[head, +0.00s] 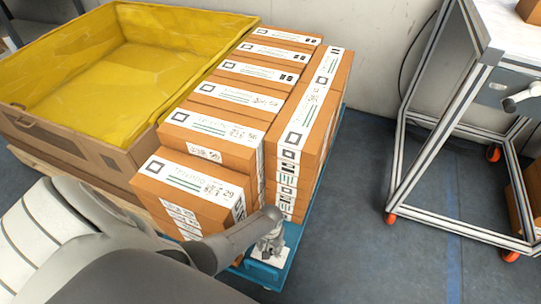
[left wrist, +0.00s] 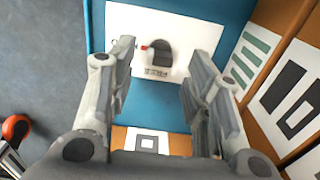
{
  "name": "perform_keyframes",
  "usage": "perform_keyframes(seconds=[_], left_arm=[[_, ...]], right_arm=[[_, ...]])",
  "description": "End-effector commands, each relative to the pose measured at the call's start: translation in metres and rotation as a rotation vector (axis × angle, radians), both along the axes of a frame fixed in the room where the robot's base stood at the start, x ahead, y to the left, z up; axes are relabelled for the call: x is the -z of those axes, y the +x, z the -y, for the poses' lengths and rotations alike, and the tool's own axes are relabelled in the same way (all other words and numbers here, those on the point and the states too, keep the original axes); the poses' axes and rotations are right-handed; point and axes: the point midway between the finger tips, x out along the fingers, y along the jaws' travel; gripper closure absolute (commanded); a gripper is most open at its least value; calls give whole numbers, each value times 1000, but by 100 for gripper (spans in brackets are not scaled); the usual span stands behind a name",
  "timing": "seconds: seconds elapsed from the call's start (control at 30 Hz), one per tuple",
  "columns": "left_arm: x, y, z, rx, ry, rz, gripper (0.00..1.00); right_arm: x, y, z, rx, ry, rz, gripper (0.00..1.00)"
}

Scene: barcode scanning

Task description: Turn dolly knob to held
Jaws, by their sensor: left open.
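The blue dolly (head: 262,273) carries stacked orange boxes; its blue panel also shows in the left wrist view (left wrist: 152,104). On it is a white plate (left wrist: 200,32) with a dark, rounded knob (left wrist: 160,58) and a small red mark at the knob's left. Small printing on the plate is too fine to read. My left gripper (left wrist: 160,52) is open, its fingers apart on either side of the knob, with no clear contact. In the head view my left gripper (head: 268,243) is at the dolly's near end and hides the knob. My right gripper is not in view.
The stacked orange boxes (head: 207,126) with white labels stand close to my left gripper. A yellow-lined crate (head: 62,135) is at the left. A metal-framed cart (head: 440,215) with orange wheels stands at the right. The floor between dolly and cart is clear.

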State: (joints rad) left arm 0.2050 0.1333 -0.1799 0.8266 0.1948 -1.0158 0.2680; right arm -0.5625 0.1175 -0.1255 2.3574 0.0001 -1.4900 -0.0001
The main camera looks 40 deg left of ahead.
Motion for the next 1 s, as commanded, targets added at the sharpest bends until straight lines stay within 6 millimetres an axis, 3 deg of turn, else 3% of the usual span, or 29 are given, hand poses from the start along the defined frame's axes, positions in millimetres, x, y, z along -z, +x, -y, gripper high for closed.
perform_keyframes(seconds=[0.7, 1.0], left_arm=[[-83, 0, 0, 0, -1, 1, 55], [-95, -1, 1, 0, 0, -2, 55]], right_arm=[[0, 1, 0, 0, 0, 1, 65], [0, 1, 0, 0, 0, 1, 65]])
